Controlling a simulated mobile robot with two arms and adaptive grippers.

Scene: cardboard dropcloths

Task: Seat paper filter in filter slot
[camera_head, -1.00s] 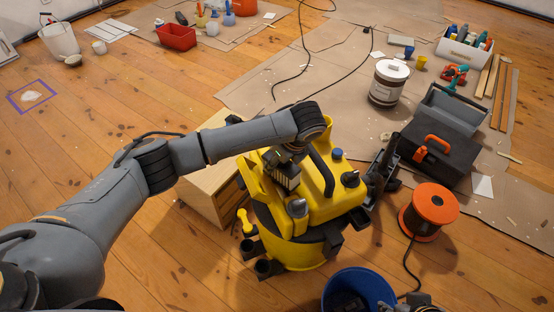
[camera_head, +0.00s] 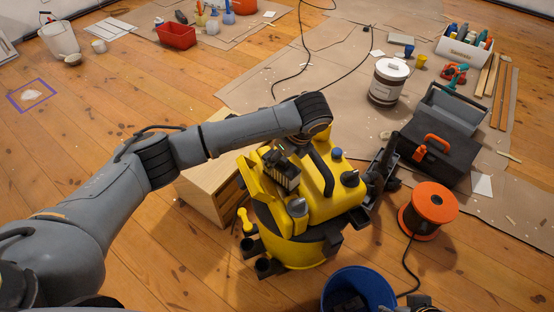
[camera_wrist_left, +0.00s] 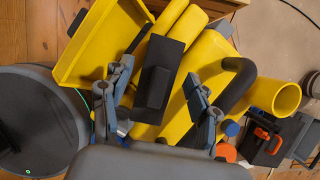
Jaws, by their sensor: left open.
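The yellow shop vacuum (camera_head: 310,215) stands on the floor with its yellow lid open in the left wrist view (camera_wrist_left: 105,35). A dark ribbed block, apparently the paper filter (camera_head: 284,175), sits at the vacuum's top beneath my left wrist. In the left wrist view a black block (camera_wrist_left: 153,92), likely the same filter, lies between the fingers of my left gripper (camera_wrist_left: 157,76). The gripper is open, with a visible gap at the right finger. The filter slot is hidden, so I cannot tell how the filter sits. My right gripper (camera_head: 420,301) barely shows at the bottom edge.

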